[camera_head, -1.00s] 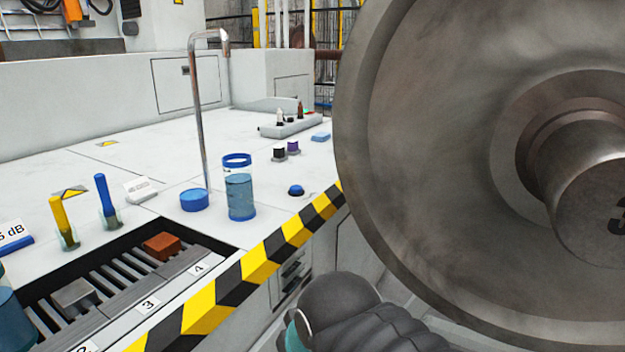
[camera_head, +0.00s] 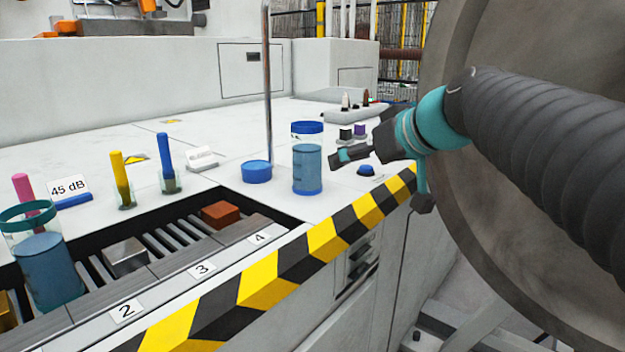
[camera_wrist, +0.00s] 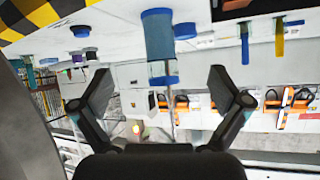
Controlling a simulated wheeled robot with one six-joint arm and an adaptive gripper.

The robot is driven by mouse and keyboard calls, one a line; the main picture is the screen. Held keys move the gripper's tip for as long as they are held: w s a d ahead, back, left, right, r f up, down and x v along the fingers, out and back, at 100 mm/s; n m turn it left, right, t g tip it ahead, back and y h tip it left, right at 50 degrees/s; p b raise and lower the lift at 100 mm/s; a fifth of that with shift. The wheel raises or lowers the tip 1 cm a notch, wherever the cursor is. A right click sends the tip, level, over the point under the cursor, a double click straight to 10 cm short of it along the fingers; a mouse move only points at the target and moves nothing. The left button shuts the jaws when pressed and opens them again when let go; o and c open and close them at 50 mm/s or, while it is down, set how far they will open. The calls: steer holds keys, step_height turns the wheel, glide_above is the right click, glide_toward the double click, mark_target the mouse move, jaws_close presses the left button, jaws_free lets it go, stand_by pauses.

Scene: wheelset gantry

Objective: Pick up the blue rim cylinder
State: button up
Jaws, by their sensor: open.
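The blue rim cylinder (camera_head: 308,168) stands upright on the white bench top, a clear vessel with blue-tinted lower part and a blue rim. My gripper (camera_head: 345,156) is just to its right in the head view, apart from it in the picture. In the wrist view, which is upside down, the cylinder (camera_wrist: 159,40) lies between and beyond the two spread fingers of my gripper (camera_wrist: 160,78). The gripper is open and empty. The fingers hide no part of the cylinder there.
A blue round lid (camera_head: 257,172) and a thin metal post (camera_head: 268,80) stand left of the cylinder. A blue button (camera_head: 366,170) is to its right. A large metal wheel (camera_head: 455,215) is at right.

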steer(key=n+t+y+b, duration=0.1)
steer(key=n+y, duration=0.1)
glide_toward(318, 137)
steer(key=x, duration=0.8)
steer(key=shift+a, duration=0.1)
steer(key=shift+p+x, duration=0.45)
steer(key=shift+x, duration=2.3)
steer(key=shift+a+r, duration=0.1)
steer(key=shift+r, duration=0.1)
steer(key=c, duration=1.6)
steer(key=shift+r, duration=0.1)
steer(key=shift+c, duration=0.7)
